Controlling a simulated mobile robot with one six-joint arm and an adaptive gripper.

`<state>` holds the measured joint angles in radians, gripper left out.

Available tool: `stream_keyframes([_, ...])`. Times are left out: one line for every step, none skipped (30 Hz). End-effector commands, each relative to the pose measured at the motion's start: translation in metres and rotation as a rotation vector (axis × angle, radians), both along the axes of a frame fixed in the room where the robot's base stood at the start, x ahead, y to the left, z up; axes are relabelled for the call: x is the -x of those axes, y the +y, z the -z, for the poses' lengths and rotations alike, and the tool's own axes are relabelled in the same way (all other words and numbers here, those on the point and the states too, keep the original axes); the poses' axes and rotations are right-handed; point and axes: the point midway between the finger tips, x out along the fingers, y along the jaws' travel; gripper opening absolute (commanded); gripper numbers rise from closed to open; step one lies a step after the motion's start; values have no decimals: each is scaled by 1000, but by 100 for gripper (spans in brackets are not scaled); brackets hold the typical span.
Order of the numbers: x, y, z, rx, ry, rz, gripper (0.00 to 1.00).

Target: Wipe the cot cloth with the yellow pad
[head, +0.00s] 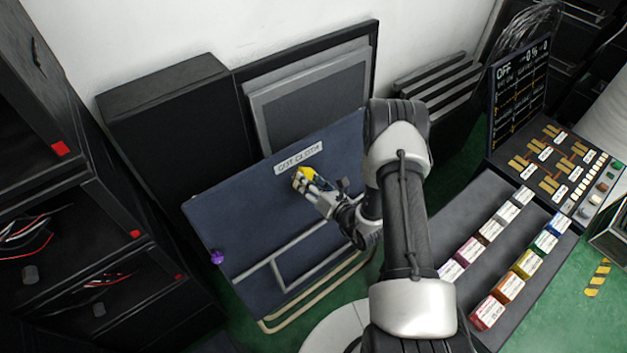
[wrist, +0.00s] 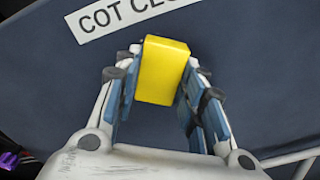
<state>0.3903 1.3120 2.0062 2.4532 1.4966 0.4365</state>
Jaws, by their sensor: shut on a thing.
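The cot cloth (head: 235,215) is a dark blue panel on a pale tube frame, leaning up against things by the wall. It bears a white label reading "COT CLOTH" (head: 298,158). My gripper (head: 308,184) is in front of the cloth just below the label. It is shut on the yellow pad (wrist: 164,72), which sits between the blue-lined fingers in the wrist view. The pad's far end is close to the cloth (wrist: 262,65); I cannot tell whether it touches. My arm hides the right part of the cloth in the head view.
A purple knob (head: 217,257) is at the cloth's lower left edge. Dark cabinets (head: 60,200) stand at the left. At the right are a tray (head: 465,222) with several coloured labelled blocks and a control panel (head: 556,165). Green floor (head: 560,318) shows at the lower right.

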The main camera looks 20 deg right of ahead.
Motion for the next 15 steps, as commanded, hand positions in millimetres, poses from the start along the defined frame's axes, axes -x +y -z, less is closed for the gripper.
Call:
stream_keyframes([1, 6, 0, -1, 0, -7, 18])
stream_keyframes([2, 9, 0, 0, 0, -6, 18])
stream_keyframes([4, 12, -1, -1, 0, -7, 18])
stream_keyframes([5, 15, -1, -1, -1, -8, 18])
stream_keyframes([6, 18, -1, -1, -1, -8, 18])
stream_keyframes([7, 21, -1, -1, 0, -7, 18])
stream_keyframes([8, 23, -1, 0, 0, -6, 18])
stream_keyframes([8, 25, -1, -1, 0, -7, 18])
stream_keyframes([9, 27, -1, -1, -1, -6, 18])
stream_keyframes([9, 27, -1, -1, -2, -5, 18])
stream_keyframes([10, 28, -1, -1, -2, -5, 18])
stream_keyframes([10, 28, -1, 0, -1, -4, 18])
stream_keyframes([10, 29, -1, 0, -1, -4, 18])
stream_keyframes([11, 29, -1, 0, -1, -4, 18])
stream_keyframes([11, 31, -1, 0, 0, -5, 18])
